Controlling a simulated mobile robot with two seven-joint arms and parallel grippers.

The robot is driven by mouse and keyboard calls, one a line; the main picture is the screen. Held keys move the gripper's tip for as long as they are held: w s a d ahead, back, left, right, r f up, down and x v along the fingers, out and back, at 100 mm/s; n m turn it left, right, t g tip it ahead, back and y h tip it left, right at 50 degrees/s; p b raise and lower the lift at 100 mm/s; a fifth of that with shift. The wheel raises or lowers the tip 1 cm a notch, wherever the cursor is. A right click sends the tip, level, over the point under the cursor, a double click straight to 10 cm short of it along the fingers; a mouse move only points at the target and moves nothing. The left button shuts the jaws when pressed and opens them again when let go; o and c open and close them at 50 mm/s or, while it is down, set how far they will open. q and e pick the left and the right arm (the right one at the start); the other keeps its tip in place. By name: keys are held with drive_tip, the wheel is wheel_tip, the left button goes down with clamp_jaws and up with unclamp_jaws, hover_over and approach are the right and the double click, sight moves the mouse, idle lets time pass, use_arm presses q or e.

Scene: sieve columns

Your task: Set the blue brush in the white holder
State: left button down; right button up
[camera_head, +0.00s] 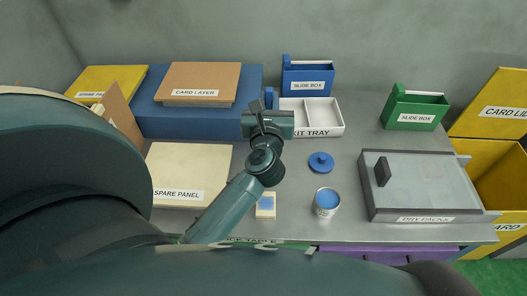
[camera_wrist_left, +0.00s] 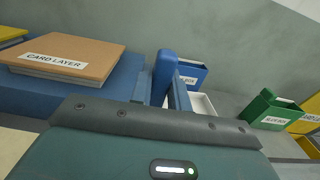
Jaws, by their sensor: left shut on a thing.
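My left gripper (camera_head: 264,110) is over the left end of the white kit tray, seen from above and behind. It is shut on a blue thing, which looks like the blue brush (camera_wrist_left: 165,72); its rounded blue top stands up between the fingers in the left wrist view. In the head view only a bit of blue (camera_head: 270,96) shows beside the fingers, and its lower end is hidden. A small white block with a blue patch (camera_head: 266,205) lies on the table; I cannot tell if it is the white holder. My right gripper is not in view.
The white kit tray (camera_head: 335,128) has compartments. A white cup with blue inside (camera_head: 326,204) and a blue knobbed lid (camera_head: 321,162) stand right of my arm. The dry packs box (camera_head: 415,185) is further right. Blue (camera_head: 308,78) and green (camera_head: 415,108) slide boxes stand behind.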

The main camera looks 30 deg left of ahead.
use_arm(q)
drive_tip(key=f, duration=0.2)
drive_tip(key=f+b, duration=0.1)
drive_tip(key=f, duration=0.3)
drive_tip(key=shift+w+a+b, duration=0.2)
drive_tip(key=shift+w+b, duration=0.05)
drive_tip(key=shift+b, duration=0.05)
wheel_tip(320, 180, down, 4)
drive_tip(key=shift+r+b, duration=0.1)
drive_tip(key=shift+b, duration=0.45)
drive_tip(key=shift+f, duration=0.25)
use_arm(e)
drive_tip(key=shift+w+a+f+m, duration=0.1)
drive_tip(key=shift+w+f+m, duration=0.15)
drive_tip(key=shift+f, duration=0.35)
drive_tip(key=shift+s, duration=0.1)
use_arm(q)
drive_tip(key=shift+f, duration=0.2)
drive_tip(key=c, duration=1.3)
unclamp_jaws()
drive_tip(key=shift+c, duration=0.2)
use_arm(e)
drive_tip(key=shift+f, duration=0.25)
use_arm(q)
drive_tip(key=shift+r, duration=0.15)
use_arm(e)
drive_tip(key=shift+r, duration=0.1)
